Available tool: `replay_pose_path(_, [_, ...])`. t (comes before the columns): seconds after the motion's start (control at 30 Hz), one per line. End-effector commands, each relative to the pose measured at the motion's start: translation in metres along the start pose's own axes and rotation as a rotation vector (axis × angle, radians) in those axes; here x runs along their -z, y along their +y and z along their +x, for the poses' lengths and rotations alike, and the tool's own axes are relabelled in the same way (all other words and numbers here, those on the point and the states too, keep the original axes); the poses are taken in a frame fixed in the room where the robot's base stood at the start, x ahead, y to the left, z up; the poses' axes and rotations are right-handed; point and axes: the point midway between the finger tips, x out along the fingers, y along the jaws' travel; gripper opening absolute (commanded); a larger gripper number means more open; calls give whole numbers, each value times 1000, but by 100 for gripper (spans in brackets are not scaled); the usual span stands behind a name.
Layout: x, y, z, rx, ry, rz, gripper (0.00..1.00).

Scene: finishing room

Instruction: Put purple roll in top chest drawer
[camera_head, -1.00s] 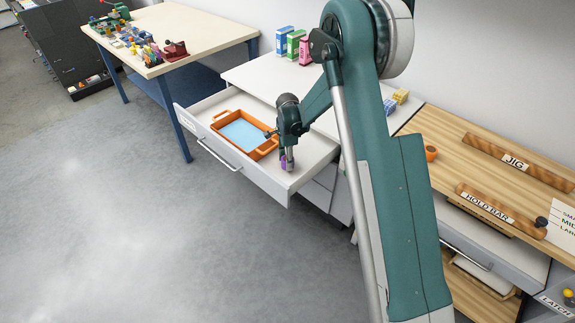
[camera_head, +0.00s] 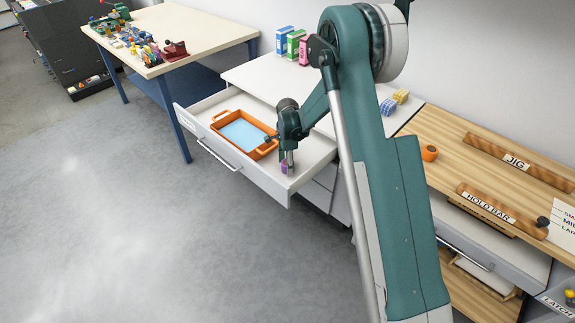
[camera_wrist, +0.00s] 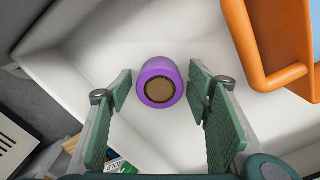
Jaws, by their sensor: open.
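The purple roll (camera_wrist: 160,70) stands on end on the white floor of the open top chest drawer (camera_wrist: 100,40), seen in the wrist view. It is between the spread fingers of my gripper (camera_wrist: 160,95), with a gap on each side. In the head view the purple roll (camera_head: 285,168) shows small at the fingertips of my gripper (camera_head: 287,168), partly hidden by them. The top chest drawer (camera_head: 270,182) is pulled out from the white chest, and my gripper is low inside its front right part.
An orange tray with a blue bottom (camera_head: 218,118) lies in the drawer, left of my gripper. Coloured boxes (camera_head: 293,43) stand on the chest top. A workbench (camera_head: 200,28) with small items is at the left. A wooden bench (camera_head: 450,150) is at the right.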

Motion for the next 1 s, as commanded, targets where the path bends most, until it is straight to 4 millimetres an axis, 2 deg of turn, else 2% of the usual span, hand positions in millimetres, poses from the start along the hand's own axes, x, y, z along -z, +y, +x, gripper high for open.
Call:
replay_pose_path(0.27, [0,0,-3,0,0,0,50])
replay_pose_path(0.47, [0,0,-18,0,0,0,50])
replay_pose_path(1.0, [0,0,-99,0,0,0,50])
